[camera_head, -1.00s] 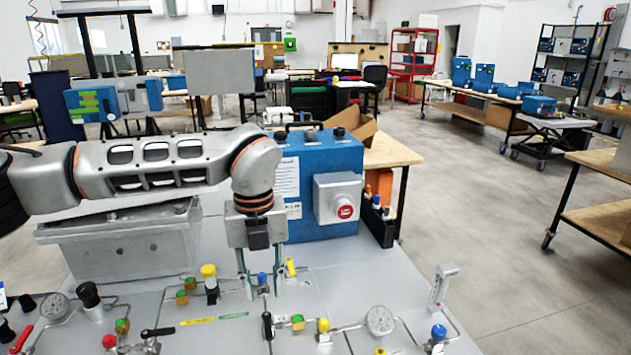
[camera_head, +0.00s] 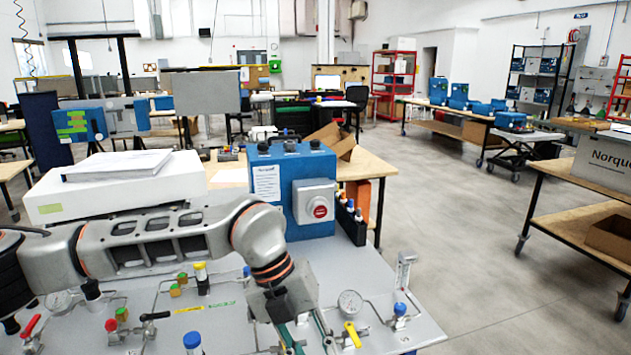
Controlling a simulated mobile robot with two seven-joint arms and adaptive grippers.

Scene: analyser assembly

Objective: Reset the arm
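My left arm reaches in from the left over the grey panel (camera_head: 230,322) with fittings. My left gripper (camera_head: 305,343) points down at the bottom of the view, right of the middle. Its two teal fingers stand apart with nothing seen between them; the tips are at or below the picture edge. Several small valves lie near it, among them a yellow-handled valve (camera_head: 352,335) just right of the fingers and a blue-capped one (camera_head: 192,341) to the left. A round gauge (camera_head: 349,303) sits to the right. My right gripper is not in view.
A blue box (camera_head: 287,187) with a red button (camera_head: 319,207) stands behind the gripper. A white case (camera_head: 118,184) with papers on it stands behind my arm. A wooden table (camera_head: 366,168) lies beyond. Open floor lies to the right.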

